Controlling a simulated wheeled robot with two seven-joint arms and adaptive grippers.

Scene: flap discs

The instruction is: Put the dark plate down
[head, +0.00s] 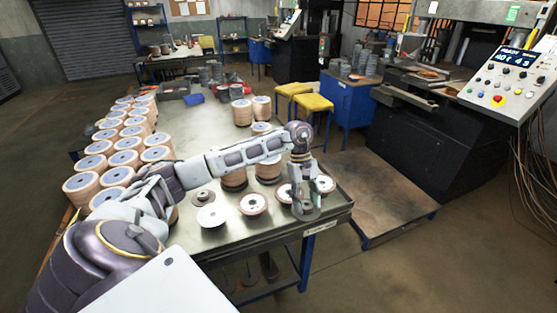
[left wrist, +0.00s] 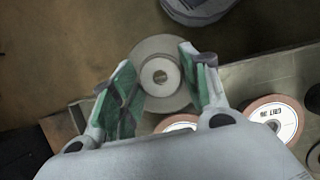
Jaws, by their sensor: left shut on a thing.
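My left gripper (head: 306,200) points down near the right front corner of the table (head: 335,207). It is shut on the dark plate (head: 309,213), a flat grey disc with a paler hub and a centre hole. In the left wrist view the dark plate (left wrist: 160,99) lies between the two fingertips (left wrist: 160,78), and the floor shows past its far side. I cannot tell whether the plate touches the tabletop. My right gripper is not in view.
White-labelled flap discs (head: 253,204) lie close left of the gripper; one (left wrist: 272,122) shows in the wrist view. Stacks of discs (head: 123,158) fill the table's left side. A black machine (head: 420,125) stands right, beyond a floor platform (head: 385,190).

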